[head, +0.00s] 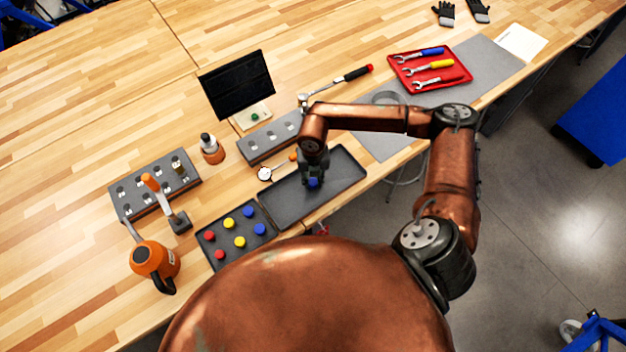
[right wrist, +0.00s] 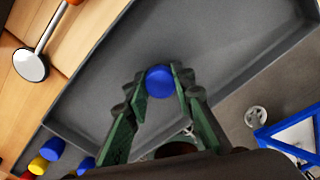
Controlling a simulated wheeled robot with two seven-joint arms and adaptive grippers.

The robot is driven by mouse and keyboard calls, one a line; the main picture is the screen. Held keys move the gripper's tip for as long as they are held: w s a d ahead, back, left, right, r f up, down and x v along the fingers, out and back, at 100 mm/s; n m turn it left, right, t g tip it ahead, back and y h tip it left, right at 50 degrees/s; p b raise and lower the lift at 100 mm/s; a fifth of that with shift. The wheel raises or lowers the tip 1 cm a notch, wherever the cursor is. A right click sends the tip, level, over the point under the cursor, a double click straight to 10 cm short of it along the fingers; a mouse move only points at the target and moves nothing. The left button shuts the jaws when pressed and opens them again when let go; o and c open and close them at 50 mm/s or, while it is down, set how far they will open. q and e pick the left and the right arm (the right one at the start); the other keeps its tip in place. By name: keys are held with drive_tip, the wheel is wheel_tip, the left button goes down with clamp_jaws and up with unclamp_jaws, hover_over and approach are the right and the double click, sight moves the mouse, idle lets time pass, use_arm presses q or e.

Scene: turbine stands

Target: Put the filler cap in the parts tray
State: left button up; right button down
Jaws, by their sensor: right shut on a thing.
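A blue filler cap (head: 313,183) is held between the fingertips of my right gripper (head: 312,176). In the right wrist view the cap (right wrist: 160,79) sits between both green fingers, which touch its sides. The parts tray (head: 342,167) is a long dark grey tray with a low rim at the table's front edge. The gripper and cap are over the tray's left half, inside its rim as seen from above. I cannot tell whether the cap touches the tray floor. The tray (right wrist: 215,40) fills much of the right wrist view. My left gripper is not in view.
A dark caps tray (head: 209,238) with several red, yellow and blue caps adjoins the parts tray on the left. An inspection mirror (head: 266,173) lies behind. A grey socket block (head: 262,141), a black screen (head: 236,84) and a red wrench tray (head: 431,70) stand farther back.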

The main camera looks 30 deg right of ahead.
sight(313, 181)
drive_tip(key=shift+f+b, duration=0.3)
drive_tip(key=shift+f, duration=0.1)
drive_tip(key=c, duration=1.6)
unclamp_jaws()
drive_tip(key=shift+r, duration=0.1)
drive_tip(key=shift+o, duration=0.3)
drive_tip(key=shift+o, duration=0.7)
drive_tip(key=shift+r, duration=0.1)
drive_tip(key=shift+r+p, duration=2)
drive_tip(key=shift+r, duration=1.4)
